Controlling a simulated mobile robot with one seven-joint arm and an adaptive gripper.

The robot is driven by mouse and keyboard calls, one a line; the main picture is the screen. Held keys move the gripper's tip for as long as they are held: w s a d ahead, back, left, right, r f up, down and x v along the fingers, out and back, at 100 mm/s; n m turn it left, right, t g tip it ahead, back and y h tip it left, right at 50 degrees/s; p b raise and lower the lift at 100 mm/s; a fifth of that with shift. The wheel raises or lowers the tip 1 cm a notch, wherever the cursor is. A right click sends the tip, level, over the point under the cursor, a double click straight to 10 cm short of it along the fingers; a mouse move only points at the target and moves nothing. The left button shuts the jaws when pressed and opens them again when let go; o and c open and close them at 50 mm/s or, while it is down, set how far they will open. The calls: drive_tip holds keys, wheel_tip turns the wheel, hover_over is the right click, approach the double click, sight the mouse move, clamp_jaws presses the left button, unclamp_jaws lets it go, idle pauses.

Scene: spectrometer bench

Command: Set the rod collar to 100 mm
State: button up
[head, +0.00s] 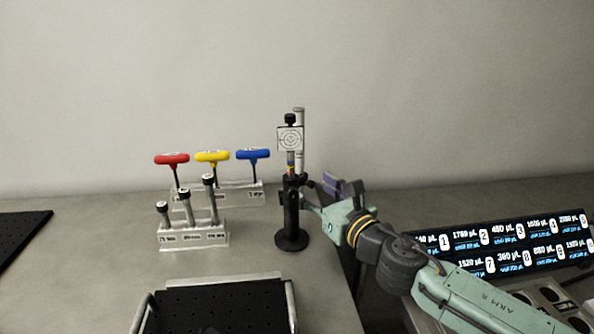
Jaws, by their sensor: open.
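A black post holder (291,215) stands upright on a round base on the bench. A silver rod (299,115) rises above it, with a square target card (290,139) and a black knob (290,118) near its top. A dark clamp-like part, which may be the rod collar (302,181), sits at the top of the holder; any scale is too small to read. My gripper (315,194) is open, close to the right side of the holder at about that height. I cannot tell whether it touches, and its fingers are small and partly hidden.
T-handled drivers in red (172,158), yellow (212,156) and blue (253,154) stand in a clear rack left of the post. A second rack (194,237) holds silver posts. A black perforated tray (220,305) lies in front. A lit display (500,243) is at right.

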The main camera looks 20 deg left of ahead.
sight(303, 180)
drive_tip(key=p+x, duration=0.2)
drive_tip(key=x, duration=0.5)
drive_tip(key=shift+a, duration=0.1)
drive_tip(key=shift+c, duration=0.5)
clamp_jaws()
